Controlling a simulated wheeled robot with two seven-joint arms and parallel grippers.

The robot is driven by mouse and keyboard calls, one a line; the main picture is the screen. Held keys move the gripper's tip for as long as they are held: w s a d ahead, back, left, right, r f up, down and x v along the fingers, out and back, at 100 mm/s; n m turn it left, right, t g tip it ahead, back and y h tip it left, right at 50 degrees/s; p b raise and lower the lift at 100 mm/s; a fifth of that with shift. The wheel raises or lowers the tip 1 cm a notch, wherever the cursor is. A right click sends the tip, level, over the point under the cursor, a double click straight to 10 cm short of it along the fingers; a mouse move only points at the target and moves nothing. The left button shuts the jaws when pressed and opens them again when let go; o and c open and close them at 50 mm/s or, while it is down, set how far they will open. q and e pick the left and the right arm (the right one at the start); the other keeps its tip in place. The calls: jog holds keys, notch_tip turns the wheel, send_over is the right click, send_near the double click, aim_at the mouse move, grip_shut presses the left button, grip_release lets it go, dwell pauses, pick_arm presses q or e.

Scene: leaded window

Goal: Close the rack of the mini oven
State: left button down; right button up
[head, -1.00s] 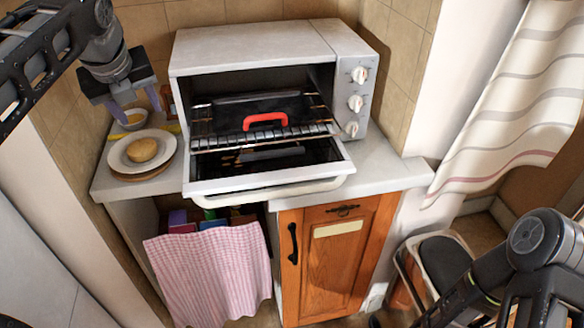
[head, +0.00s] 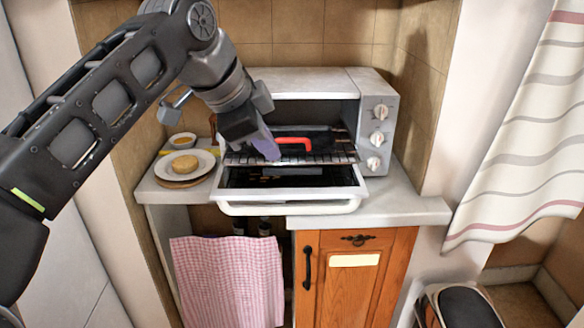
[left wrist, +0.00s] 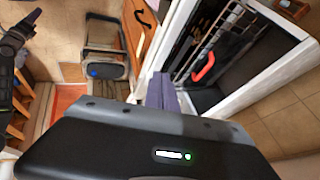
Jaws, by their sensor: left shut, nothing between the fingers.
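The mini oven (head: 302,84) stands on the counter with its door (head: 290,200) folded down. Its wire rack (head: 335,157) sticks out of the opening over the door. A dark tray with a red handle (head: 293,141) is on the rack, and the red handle also shows in the left wrist view (left wrist: 204,68). My left gripper (head: 270,152) is shut and empty, with its purple fingers in front of the rack's left part in the head view. I cannot tell if they touch it. The fingers also show in the left wrist view (left wrist: 160,92).
A plate with a bun (head: 184,163) and a small bowl (head: 182,141) stand left of the oven. A checked cloth (head: 228,275) hangs below the counter beside a wooden cabinet door (head: 352,280). The counter's right end (head: 415,207) is clear.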

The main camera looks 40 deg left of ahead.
pick_arm(q)
jog(key=shift+f, duration=0.1)
jog(key=w+f, duration=0.3)
jog(key=w+a+f+b, duration=0.1)
jog(key=w+f, duration=0.2)
jog(key=w+a+f+b, duration=0.1)
jog(key=w+f, duration=0.1)
jog(key=f, duration=0.1)
jog(key=shift+w+a, duration=0.15)
jog(key=shift+w, duration=0.25)
